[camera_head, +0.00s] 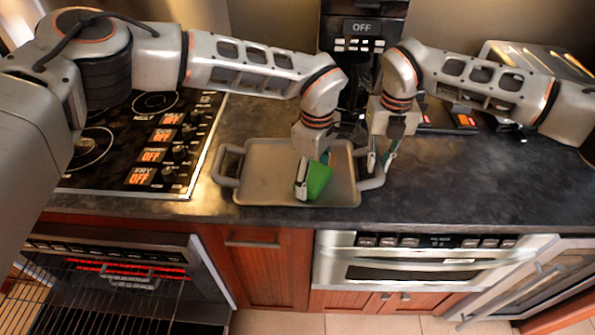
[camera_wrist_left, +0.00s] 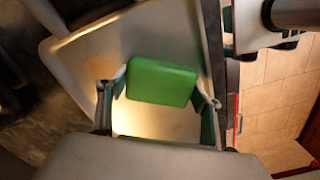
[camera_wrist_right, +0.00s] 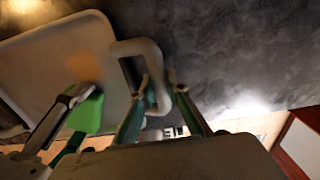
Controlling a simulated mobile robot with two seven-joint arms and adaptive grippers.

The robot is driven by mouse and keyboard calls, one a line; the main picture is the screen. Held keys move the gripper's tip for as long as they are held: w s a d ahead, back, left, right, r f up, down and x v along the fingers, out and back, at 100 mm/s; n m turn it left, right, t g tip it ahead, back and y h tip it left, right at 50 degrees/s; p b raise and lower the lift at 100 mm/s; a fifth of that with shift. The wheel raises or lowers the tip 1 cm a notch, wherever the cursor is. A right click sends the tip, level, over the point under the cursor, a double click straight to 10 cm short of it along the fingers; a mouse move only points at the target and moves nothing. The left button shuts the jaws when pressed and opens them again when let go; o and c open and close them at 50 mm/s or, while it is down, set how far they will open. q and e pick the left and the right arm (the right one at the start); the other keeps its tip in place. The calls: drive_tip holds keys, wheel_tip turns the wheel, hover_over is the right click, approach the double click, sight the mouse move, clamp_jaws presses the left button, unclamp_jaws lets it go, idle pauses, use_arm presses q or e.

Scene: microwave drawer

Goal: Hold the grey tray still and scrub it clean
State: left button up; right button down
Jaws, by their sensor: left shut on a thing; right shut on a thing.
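The grey tray (camera_head: 262,160) lies on the dark counter, with a handle at its left and right ends. A brown-orange stain (camera_wrist_right: 84,66) shows on its surface in the right wrist view. My left gripper (camera_head: 312,178) is shut on a green sponge (camera_head: 319,180), over the right front part of the tray; the sponge also fills the jaws in the left wrist view (camera_wrist_left: 161,82). Whether the sponge touches the tray is hard to tell. My right gripper (camera_head: 382,160) is shut on the tray's right handle (camera_wrist_right: 152,70), with a finger on each side of it.
A cooktop (camera_head: 150,140) with knobs is left of the tray. A black coffee machine (camera_head: 362,40) stands behind it. Below are an open oven (camera_head: 110,270) and a steel drawer front (camera_head: 420,265).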

sight(329, 185)
use_arm(q)
drive_tip(key=shift+d, duration=2.1)
drive_tip(key=shift+a+f, duration=0.15)
drive_tip(key=shift+a, duration=0.95)
drive_tip(key=shift+a, duration=1)
drive_tip(key=shift+d, duration=2.05)
drive_tip(key=shift+a, duration=2)
drive_tip(key=shift+r, duration=0.3)
